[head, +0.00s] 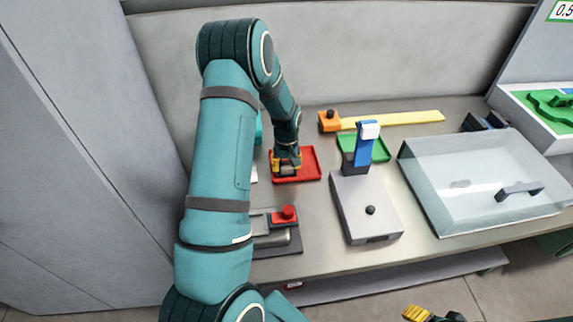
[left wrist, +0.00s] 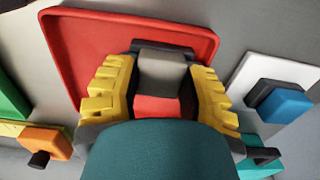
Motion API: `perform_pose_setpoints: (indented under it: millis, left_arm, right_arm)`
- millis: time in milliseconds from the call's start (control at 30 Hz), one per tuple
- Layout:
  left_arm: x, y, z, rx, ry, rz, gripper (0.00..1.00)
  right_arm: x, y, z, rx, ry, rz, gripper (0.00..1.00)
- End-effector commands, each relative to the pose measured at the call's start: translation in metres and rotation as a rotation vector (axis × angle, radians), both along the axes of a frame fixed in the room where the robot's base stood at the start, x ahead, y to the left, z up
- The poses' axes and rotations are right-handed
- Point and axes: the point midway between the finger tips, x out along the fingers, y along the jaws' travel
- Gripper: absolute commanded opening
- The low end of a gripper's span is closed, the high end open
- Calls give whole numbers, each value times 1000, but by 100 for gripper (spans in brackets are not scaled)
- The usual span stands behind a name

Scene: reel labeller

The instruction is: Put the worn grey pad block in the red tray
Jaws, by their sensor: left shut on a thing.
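The grey pad block (left wrist: 162,76) is between the yellow fingers of my left gripper (left wrist: 160,88), which is shut on it. The red tray (head: 310,164) lies on the bench, and my left gripper (head: 286,164) is low over its left part. The red tray (left wrist: 75,45) also shows in the left wrist view, behind and around the fingers. I cannot tell whether the block touches the tray floor. My right gripper (head: 434,314) shows only partly at the bottom edge of the head view, and its jaw state is unclear.
A green tray (head: 378,149) and a grey box with a blue lever (head: 366,210) stand right of the red tray. A yellow strip with an orange end (head: 400,119) lies behind. A clear cover (head: 480,180) is at right. A red-knobbed fixture (head: 284,216) is in front.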

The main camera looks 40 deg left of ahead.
Motion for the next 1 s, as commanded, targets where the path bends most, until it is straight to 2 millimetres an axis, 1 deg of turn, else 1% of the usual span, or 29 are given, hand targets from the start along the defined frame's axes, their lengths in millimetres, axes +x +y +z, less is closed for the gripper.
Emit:
perform_pose_setpoints:
  millis: [167, 300, 333, 367, 400, 667, 767, 867, 1000]
  left_arm:
    - [0, 0, 1, 0, -1, 0, 5]
    - [0, 0, -4, -1, -1, 0, 5]
    - [0, 0, -3, -1, -1, 0, 56]
    - [0, 0, -2, -1, -1, 0, 66]
    - [0, 0, -2, -1, -1, 0, 70]
    - [0, 0, -2, -1, -1, 0, 70]
    - [0, 0, 1, -1, -1, 0, 70]
    - [1, 0, 12, 1, -3, -1, 70]
    - [1, 0, 38, 0, -4, 0, 70]
  right_arm:
    - [0, 0, 0, 0, 0, 0, 61]
    - [-1, 0, -4, 0, 2, 2, 61]
    - [-1, 0, -3, 0, 2, 2, 61]
    - [-1, 0, -3, 0, 2, 2, 61]
    - [-1, 0, -2, 0, 2, 2, 61]
    - [-1, 0, -2, 0, 2, 2, 61]
    - [0, 0, 1, 0, 1, 0, 61]
    - [0, 0, 2, 0, -1, 0, 61]
    - [0, 0, 4, 1, 0, 0, 61]
